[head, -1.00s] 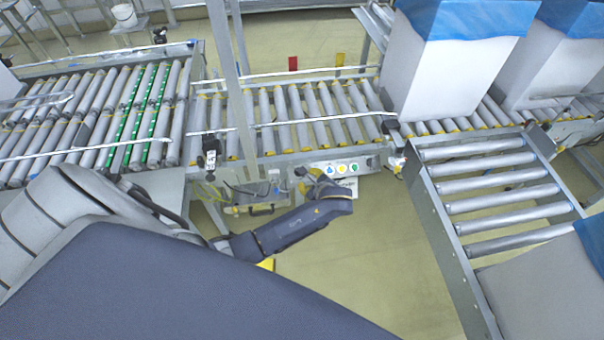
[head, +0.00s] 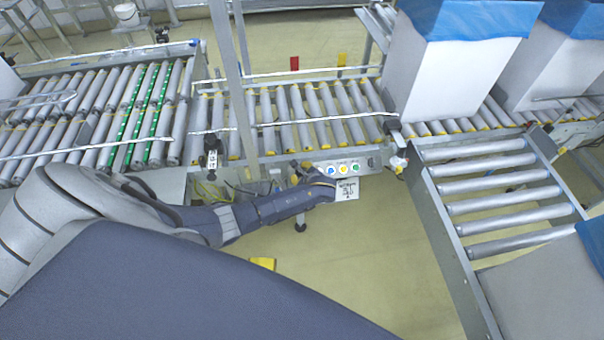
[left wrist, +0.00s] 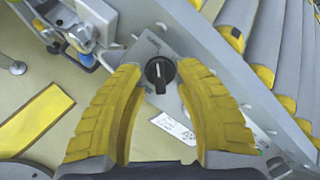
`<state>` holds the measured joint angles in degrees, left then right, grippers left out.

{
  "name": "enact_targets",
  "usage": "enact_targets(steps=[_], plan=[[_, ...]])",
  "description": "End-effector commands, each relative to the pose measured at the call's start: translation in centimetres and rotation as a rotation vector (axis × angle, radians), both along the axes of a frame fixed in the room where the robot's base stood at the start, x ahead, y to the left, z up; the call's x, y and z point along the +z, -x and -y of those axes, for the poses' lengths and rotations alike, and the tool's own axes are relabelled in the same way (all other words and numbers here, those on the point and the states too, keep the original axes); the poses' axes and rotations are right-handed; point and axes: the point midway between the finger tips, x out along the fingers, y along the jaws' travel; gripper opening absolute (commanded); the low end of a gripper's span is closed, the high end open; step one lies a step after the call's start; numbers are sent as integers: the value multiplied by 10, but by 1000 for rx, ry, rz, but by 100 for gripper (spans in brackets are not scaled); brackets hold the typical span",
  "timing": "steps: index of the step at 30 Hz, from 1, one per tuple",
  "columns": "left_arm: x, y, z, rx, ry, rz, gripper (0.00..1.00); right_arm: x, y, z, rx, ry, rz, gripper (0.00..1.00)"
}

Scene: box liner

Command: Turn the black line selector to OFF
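The black line selector (left wrist: 160,71) is a round knob with a pale pointer line on a grey panel. In the left wrist view it sits between and just beyond the fingertips of my left gripper (left wrist: 161,72), which is open with yellow ribbed fingers; I see no contact. In the head view my left gripper (head: 308,176) is at the left end of the button panel (head: 356,167), and the selector is hidden there. The lettering beside the knob is too small to read. My right gripper is not in view.
Blue, yellow and green buttons (head: 342,169) sit on the panel right of my gripper, with a white label (head: 346,190) below. The roller conveyor (head: 290,115) runs behind. A tall white box (head: 450,75) stands on the rollers.

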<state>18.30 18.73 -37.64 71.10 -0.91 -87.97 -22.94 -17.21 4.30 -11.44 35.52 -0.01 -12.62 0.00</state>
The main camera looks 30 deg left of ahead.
Motion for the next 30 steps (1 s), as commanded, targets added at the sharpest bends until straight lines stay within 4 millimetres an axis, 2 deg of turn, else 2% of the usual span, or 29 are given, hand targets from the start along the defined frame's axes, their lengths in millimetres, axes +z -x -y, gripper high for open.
enact_targets(steps=[9, 18, 30], plan=[[0, 0, -1, 0, 0, 0, 33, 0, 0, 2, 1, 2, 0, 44], [-1, 0, 0, -1, 0, -1, 0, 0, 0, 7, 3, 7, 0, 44], [-1, 0, 0, -21, -14, -12, 0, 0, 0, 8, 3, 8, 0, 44]])
